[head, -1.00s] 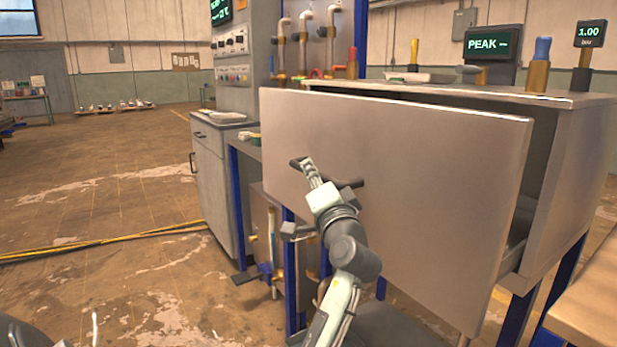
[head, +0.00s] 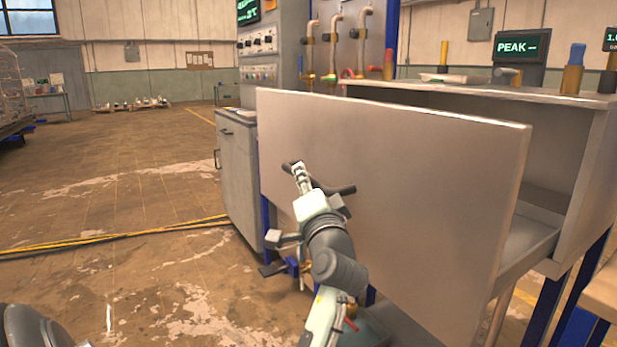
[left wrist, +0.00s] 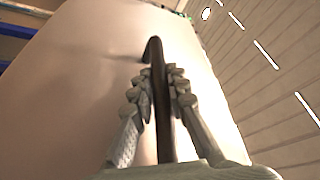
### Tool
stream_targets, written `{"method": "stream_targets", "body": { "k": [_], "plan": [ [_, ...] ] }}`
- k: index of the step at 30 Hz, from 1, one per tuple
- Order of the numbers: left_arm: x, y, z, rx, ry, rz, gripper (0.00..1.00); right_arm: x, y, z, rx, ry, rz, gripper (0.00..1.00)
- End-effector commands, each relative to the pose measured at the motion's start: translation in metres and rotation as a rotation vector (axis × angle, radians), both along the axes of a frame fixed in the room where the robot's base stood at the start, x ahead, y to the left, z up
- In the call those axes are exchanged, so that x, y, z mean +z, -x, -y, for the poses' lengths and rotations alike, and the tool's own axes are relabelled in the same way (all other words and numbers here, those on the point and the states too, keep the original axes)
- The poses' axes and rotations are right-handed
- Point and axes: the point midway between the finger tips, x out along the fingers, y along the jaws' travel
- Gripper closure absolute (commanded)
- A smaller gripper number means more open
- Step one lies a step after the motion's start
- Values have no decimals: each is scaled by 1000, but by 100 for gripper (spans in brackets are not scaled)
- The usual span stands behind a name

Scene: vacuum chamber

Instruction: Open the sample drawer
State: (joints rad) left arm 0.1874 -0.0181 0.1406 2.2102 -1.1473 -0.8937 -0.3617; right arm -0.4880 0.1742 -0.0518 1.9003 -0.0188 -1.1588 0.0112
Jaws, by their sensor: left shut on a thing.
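The sample drawer has a large grey metal front (head: 430,190), which stands out from its cabinet (head: 590,165). Part of the drawer's side and inside (head: 530,240) shows in the gap behind the front. A dark bar handle (head: 340,189) is on the front. My left gripper (head: 300,172) is shut on the handle. In the left wrist view the dark handle (left wrist: 155,52) runs between the two fingers (left wrist: 160,90), with the drawer front (left wrist: 85,75) behind it. My right gripper is not in view.
A grey control cabinet (head: 238,165) stands left of the drawer. Pipes and valves (head: 335,50) rise behind it. A PEAK display (head: 520,47) and tool handles stand on the cabinet top. Yellow cables (head: 120,236) cross the floor at left, which is otherwise mostly open.

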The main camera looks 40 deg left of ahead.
Motion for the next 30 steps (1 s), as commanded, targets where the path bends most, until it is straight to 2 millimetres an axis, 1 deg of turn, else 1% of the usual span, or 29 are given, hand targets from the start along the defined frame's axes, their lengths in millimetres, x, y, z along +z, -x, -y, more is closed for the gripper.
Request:
{"method": "stream_targets", "body": {
  "k": [9, 10, 15, 24, 26, 29, 30],
  "plan": [
    [-1, 0, 0, -1, 1, -1, 100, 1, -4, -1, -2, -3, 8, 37],
    [-1, 0, 0, -1, 1, -1, 84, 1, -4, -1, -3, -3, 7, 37],
    [-1, 0, 0, -2, 1, -1, 64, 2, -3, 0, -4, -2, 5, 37],
    [2, 0, 0, -1, -1, 2, 64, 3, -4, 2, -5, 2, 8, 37],
    [7, 0, 0, 0, 0, 4, 64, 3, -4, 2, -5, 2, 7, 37],
    [21, 1, 0, 1, 1, 7, 64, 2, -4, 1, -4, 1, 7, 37],
    [28, 1, 0, 0, -1, 8, 64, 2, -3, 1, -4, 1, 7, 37]
  ]
}}
